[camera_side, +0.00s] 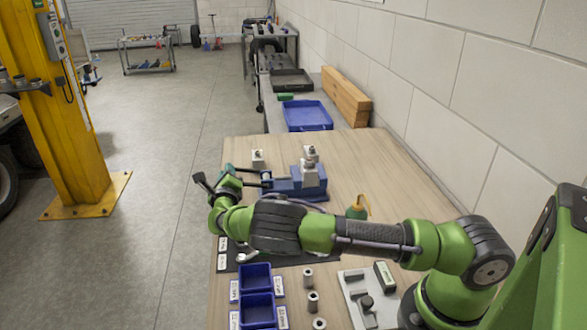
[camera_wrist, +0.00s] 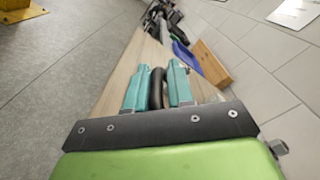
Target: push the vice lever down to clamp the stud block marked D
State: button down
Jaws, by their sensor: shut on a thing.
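The blue vice (camera_side: 288,187) stands on the wooden bench, with a pale metal stud block (camera_side: 309,174) at its right end. No letter on the block is legible. My gripper (camera_side: 228,170) is at the left of the vice, partly hidden by my own arm in the side view. In the wrist view, my gripper's (camera_wrist: 157,88) two teal fingers are closed on either side of a dark rounded bar, the vice lever (camera_wrist: 156,90). How far the lever is tilted cannot be told, and its joint with the vice is not clear.
Another metal block (camera_side: 258,159) stands behind the vice. A green-and-orange bottle-like item (camera_side: 357,208) is to its right. Blue bins (camera_side: 256,278), metal cylinders (camera_side: 313,301) and a grey fixture plate (camera_side: 352,292) are at the front. The wall bounds the right side.

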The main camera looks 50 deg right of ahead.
jog(key=shift+a+f, duration=0.25)
jog(key=shift+f, duration=0.05)
jog(key=c, duration=1.3)
grip_release()
jog(key=shift+o, duration=0.8)
jog(key=shift+d, duration=0.15)
jog(key=shift+r, duration=0.1)
jog(key=v, duration=1.7)
jog(key=shift+r, duration=0.15)
